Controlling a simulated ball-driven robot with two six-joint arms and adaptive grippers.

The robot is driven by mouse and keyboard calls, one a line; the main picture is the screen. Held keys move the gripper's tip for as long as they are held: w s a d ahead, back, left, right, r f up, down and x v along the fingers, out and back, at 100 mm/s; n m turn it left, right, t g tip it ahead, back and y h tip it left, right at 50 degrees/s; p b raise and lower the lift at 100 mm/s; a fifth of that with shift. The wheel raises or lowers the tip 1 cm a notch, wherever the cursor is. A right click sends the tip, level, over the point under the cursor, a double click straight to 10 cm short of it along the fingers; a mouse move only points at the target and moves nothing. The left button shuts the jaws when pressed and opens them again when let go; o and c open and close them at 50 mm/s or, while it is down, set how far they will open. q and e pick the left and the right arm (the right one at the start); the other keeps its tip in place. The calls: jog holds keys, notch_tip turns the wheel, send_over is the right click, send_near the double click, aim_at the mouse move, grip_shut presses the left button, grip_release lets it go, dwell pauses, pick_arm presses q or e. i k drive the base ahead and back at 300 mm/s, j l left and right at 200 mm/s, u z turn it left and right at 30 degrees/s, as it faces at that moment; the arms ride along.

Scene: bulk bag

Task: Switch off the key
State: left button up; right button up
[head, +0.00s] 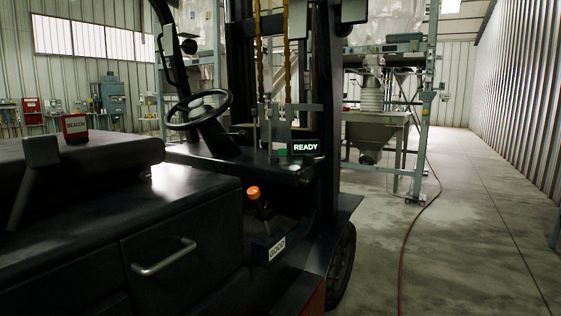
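A dark forklift fills the left and middle of the head view. Its small dashboard display (305,147) is lit and reads "READY". A small green spot (283,152) shows just left of the display, too small to identify. I cannot make out the key itself on the dashboard. The steering wheel (199,109) stands left of the display. Neither of my grippers is in view.
An orange-topped lever (253,192) rises beside the seat base. A red box marked "BEACON" (75,128) sits at left. A bulk-bag frame with a hopper (376,133) stands behind. A red hose (422,211) crosses the open floor (470,220) at right.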

aim_at(279, 160)
jog(key=j+u, duration=0.15)
jog(key=u, duration=0.15)
jog(key=i+l+u, duration=0.1)
jog(key=u, duration=0.3)
jog(key=i+l+u, duration=0.1)
jog(key=l+u, duration=0.45)
jog(key=u, duration=0.2)
jog(key=i, duration=0.05)
